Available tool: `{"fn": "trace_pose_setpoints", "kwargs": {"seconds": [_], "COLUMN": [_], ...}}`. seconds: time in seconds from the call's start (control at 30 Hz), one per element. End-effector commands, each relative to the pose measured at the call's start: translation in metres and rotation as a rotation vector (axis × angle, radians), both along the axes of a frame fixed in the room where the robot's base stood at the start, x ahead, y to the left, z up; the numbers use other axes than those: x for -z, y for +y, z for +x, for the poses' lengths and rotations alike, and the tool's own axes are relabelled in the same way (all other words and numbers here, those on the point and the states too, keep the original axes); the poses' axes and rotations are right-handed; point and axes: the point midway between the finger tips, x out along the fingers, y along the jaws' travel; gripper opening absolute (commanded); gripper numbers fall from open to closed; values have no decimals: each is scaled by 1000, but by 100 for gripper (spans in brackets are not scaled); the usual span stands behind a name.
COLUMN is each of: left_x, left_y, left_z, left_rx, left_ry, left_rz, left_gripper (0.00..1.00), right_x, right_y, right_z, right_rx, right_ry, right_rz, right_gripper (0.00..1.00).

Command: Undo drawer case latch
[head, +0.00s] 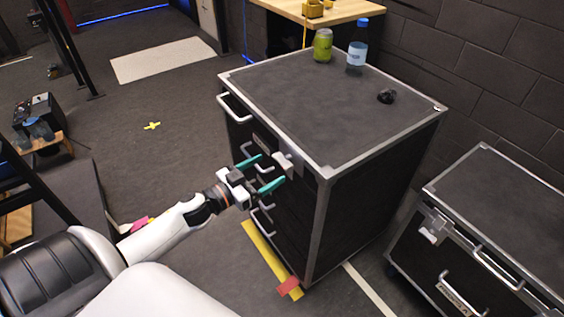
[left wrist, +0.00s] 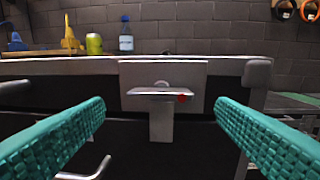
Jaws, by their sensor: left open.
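The drawer case (head: 335,105) is a tall black box with silver edges and drawers with pale handles on its left-facing side. Its latch (head: 283,162) is a silver plate with a T-shaped piece near the top edge by the near corner. My left gripper (head: 265,174) is open, with teal fingers, in front of that latch. In the left wrist view the latch (left wrist: 160,115) stands centred between the two spread fingers, apart from both, with a small red spot on its crossbar. My right gripper is not in view.
A green can (head: 322,45), a blue-capped bottle (head: 357,52) and a small black object (head: 386,96) stand on the case top. A second, lower case (head: 500,230) with its own latch stands at the right. A wooden table (head: 335,10) is behind.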

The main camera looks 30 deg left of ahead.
Motion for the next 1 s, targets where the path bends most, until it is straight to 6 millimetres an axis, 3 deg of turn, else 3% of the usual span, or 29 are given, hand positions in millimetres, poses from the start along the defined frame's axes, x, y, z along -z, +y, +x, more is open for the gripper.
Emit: {"fn": "trace_pose_setpoints", "kwargs": {"seconds": [0.1, 0.3, 0.67, 0.77, 0.93, 1.0], "left_x": [-1, 0, 1, 1, 1, 1], "left_y": [-7, -14, -16, -16, -16, -17], "left_z": [22, 44, 50, 50, 50, 50], "left_rx": [-1, -1, -2, -2, -1, -1], "left_ry": [-2, 0, 2, 1, 1, 1], "left_rz": [0, -1, 1, 0, 0, 0], "left_gripper": [79, 79, 79, 68, 40, 36], "right_x": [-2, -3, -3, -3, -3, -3], "right_y": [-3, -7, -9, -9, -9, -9], "right_z": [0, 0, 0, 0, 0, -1], "right_rx": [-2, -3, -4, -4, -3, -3], "right_ry": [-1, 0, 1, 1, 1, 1], "right_rz": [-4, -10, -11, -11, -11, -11], "right_gripper": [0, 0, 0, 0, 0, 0]}}
